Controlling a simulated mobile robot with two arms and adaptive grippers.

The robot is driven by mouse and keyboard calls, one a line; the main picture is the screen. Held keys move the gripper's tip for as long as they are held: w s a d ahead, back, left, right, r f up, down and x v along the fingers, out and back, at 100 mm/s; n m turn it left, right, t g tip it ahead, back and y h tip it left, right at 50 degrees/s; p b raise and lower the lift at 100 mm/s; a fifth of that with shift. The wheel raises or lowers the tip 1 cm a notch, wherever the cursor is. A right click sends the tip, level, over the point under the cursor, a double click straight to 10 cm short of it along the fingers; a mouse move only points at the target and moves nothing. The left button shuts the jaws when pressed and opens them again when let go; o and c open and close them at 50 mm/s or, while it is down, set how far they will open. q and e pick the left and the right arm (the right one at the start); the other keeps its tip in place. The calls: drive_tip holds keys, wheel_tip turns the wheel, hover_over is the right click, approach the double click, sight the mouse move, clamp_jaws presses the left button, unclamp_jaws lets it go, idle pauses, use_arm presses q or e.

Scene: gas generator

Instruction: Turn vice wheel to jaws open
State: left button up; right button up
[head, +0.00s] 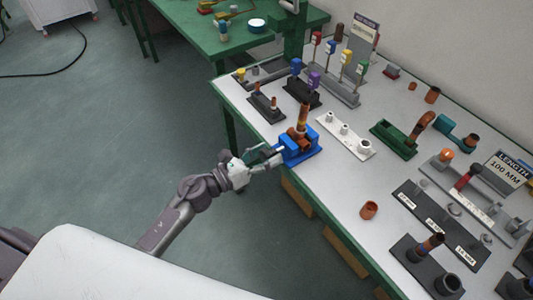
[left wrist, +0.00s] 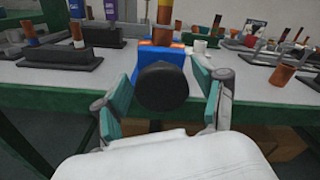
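The blue vice (head: 300,150) stands at the near edge of the white table, with a copper pipe (head: 303,116) upright at its jaws. The vice wheel is the dark round knob (left wrist: 161,87) facing me in the left wrist view, in front of the blue body (left wrist: 178,57). My left gripper (head: 268,157) is at the wheel side of the vice. In the left wrist view the gripper (left wrist: 157,98) has its teal-padded fingers apart on either side of the wheel, with visible gaps. The jaw gap is hard to make out. My right gripper is not in view.
A dark stand (head: 265,107) and a white block with fittings (head: 345,137) flank the vice. A copper cup (head: 369,210) and a dark labelled rack (head: 440,225) stand to the right. Open floor (head: 120,130) lies left of the table.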

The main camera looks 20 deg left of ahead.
use_arm(q)
drive_tip(key=c, duration=0.9)
drive_tip(key=shift+n, duration=0.4)
drive_tip(key=shift+n+p, duration=0.5)
drive_tip(key=shift+n, duration=0.6)
drive_tip(key=n+p, duration=0.1)
drive_tip(key=n, duration=0.2)
drive_tip(key=shift+a+n, duration=0.1)
drive_tip(key=shift+n, duration=0.2)
drive_tip(key=n+p, duration=0.1)
drive_tip(key=n, duration=0.4)
drive_tip(key=shift+w+f+p, duration=0.1)
drive_tip(key=shift+p, duration=0.3)
drive_tip(key=shift+f+n, duration=0.1)
drive_tip(key=shift+n, duration=0.9)
drive_tip(key=shift+p, duration=0.3)
